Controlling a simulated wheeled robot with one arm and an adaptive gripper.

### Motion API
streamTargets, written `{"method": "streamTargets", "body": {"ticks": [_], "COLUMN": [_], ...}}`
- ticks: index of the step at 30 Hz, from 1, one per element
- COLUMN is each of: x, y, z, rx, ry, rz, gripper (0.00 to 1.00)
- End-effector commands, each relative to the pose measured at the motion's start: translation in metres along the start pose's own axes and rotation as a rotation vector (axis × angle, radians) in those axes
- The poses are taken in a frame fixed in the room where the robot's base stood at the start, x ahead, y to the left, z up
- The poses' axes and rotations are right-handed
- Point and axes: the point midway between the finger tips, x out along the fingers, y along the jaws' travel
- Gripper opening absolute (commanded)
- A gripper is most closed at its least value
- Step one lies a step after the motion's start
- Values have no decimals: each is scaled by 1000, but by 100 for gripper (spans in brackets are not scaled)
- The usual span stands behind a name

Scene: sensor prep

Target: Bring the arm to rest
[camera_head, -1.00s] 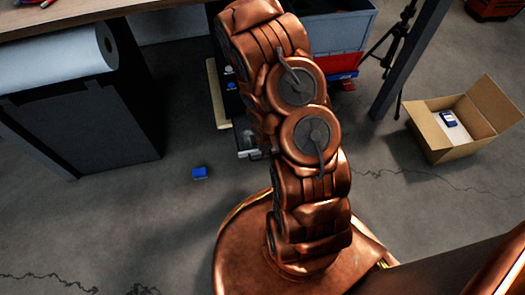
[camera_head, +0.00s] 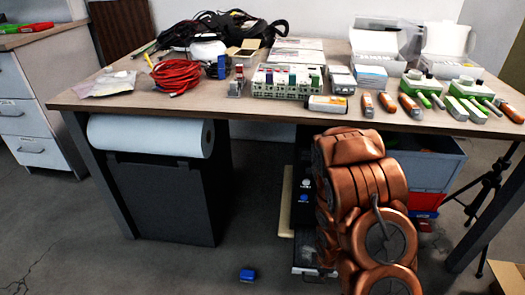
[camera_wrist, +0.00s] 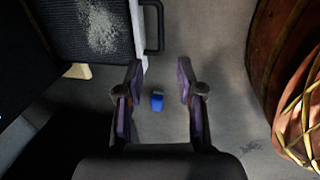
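My arm (camera_head: 362,190) shows in the head view as copper-coloured links in front of the table. My gripper (camera_wrist: 160,82) shows in the wrist view with its two fingers apart and nothing between them but floor and a small blue object (camera_wrist: 157,102) beyond. The gripper itself is hidden behind the arm links in the head view. A small blue object also lies on the floor in the head view (camera_head: 248,275).
A workbench (camera_head: 90,98) bears red cable (camera_head: 178,76), device modules, orange-handled tools and open clear boxes. A white paper roll (camera_head: 150,136) hangs beneath it. A tripod (camera_head: 487,190) and a cardboard box (camera_head: 508,275) stand at right. Floor at left is clear.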

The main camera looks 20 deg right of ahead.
Motion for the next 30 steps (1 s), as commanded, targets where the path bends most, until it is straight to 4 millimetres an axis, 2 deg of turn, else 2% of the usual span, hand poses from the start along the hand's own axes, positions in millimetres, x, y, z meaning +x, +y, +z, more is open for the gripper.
{"method": "streamTargets", "body": {"ticks": [4, 8, 12, 18, 23, 30], "x": [-16, -60, -125, -218, -291, -400], "y": [5, 18, 32, 42, 44, 35], "z": [1, 4, 7, 6, 2, -9], "rx": [16, 69, 167, 316, 437, 621], "ry": [-11, -46, -95, -152, -185, -212], "rz": [2, 4, 4, 3, -1, -17], "gripper": [37, 37, 37, 37, 37, 37]}}
